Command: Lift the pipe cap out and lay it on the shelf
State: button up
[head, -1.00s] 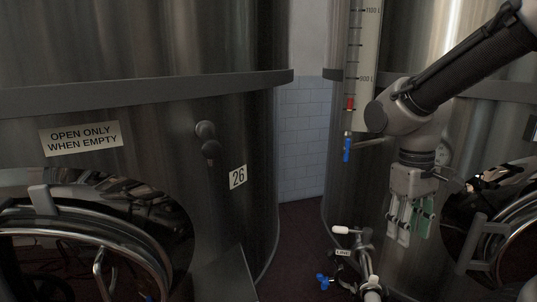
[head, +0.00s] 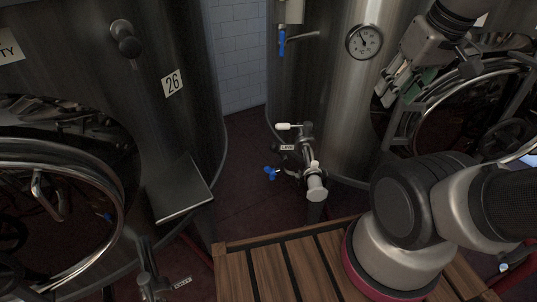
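A pipe fitting with valves stands between the two tanks in the head view. Its near end carries a pale grey round cap (head: 316,188), which looks like the pipe cap and sits on the pipe end. A flat metal shelf (head: 180,188) sticks out from the left tank, and its top looks bare. My gripper (head: 393,92) is at the upper right, in front of the right tank, above and to the right of the pipe. Its fingers look apart with a green pad showing, and I see nothing between them.
A wooden slatted platform (head: 270,275) lies at the bottom, beside my arm. A blue-handled valve (head: 271,173) and a white lever (head: 289,126) are on the pipe. A round gauge (head: 363,41) is on the right tank. A knob (head: 125,40) sticks out from the left tank.

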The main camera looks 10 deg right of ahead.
aim_at(317, 193)
jog(key=k+j+z, duration=0.15)
jog(key=k, duration=0.3)
jog(key=k+j+z, duration=0.15)
jog(key=k, duration=0.3)
jog(key=k+j+z, duration=0.2)
jog(key=j, duration=0.3)
jog(key=k+j+z, duration=0.2)
jog(key=j, duration=0.25)
jog(key=j+z, duration=0.1)
jog(key=j, duration=0.4)
jog(key=k+j+z, duration=0.1)
jog(key=j, duration=0.4)
jog(key=i+l+z, duration=0.15)
jog(key=i+l, duration=0.2)
jog(key=i+l+u, duration=0.1)
jog(key=i, duration=0.2)
jog(key=i+l, duration=0.15)
jog(key=i+u, duration=0.05)
jog(key=i, duration=0.1)
